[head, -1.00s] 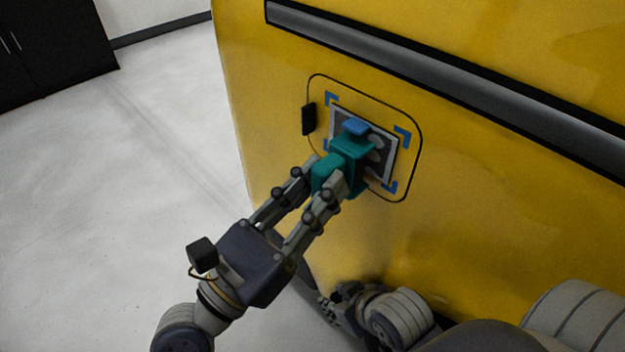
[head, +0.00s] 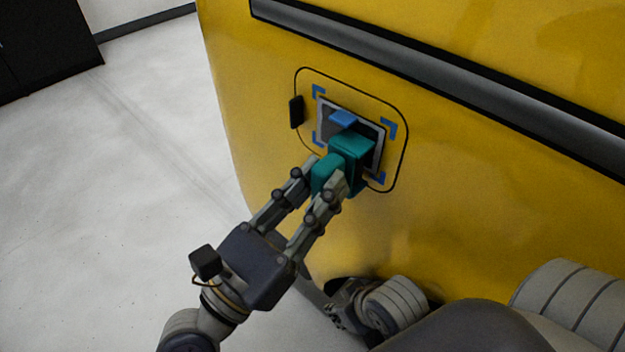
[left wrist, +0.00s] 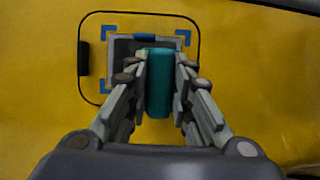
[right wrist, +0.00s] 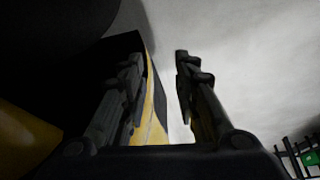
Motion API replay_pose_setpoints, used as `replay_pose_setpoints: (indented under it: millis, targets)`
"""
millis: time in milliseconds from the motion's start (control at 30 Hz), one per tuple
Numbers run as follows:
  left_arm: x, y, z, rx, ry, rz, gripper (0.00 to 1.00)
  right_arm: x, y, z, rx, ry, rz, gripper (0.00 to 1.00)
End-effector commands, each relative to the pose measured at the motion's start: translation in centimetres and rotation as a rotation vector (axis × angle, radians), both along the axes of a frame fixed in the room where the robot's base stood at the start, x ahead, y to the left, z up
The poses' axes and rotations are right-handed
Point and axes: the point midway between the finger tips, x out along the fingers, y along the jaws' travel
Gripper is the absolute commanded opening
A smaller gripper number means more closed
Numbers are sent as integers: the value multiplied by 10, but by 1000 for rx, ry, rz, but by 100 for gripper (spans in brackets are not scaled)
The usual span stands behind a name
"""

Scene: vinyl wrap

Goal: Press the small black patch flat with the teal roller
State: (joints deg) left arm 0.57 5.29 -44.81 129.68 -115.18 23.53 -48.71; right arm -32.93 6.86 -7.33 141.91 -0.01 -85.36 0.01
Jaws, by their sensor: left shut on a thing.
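My left gripper (head: 328,176) is shut on the teal roller (head: 326,172), holding it by its handle; the handle also shows between the fingers in the left wrist view (left wrist: 159,85). The roller's teal head and blue end are in front of the small black patch (head: 372,130), which has a pale border and sits on the yellow panel. The roller hides the patch's middle and lower part. I cannot tell whether it touches the patch. My right gripper (right wrist: 158,62) has its fingers apart and empty; in the head view it is low beside the panel, partly hidden.
Blue corner marks (head: 389,128) and a thin black rounded outline surround the patch on the yellow bodywork (head: 480,200). A small black tab (head: 296,112) is at the outline's left. A dark rail (head: 400,65) runs above. Pale floor (head: 110,200) is open at left.

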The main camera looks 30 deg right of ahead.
Motion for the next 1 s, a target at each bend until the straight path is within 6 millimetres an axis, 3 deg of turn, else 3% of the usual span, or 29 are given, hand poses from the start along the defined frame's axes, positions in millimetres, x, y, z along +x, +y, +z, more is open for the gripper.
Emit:
replay_pose_setpoints:
  millis: [400, 1000]
  targets:
    - [-13, -5, 0, 1, 1, -1, 2, -21, -6, -1, -19, 93, -9, 28]
    - [-26, -10, 1, 1, 1, 0, 2, -21, -7, 6, -19, 91, -10, 28]
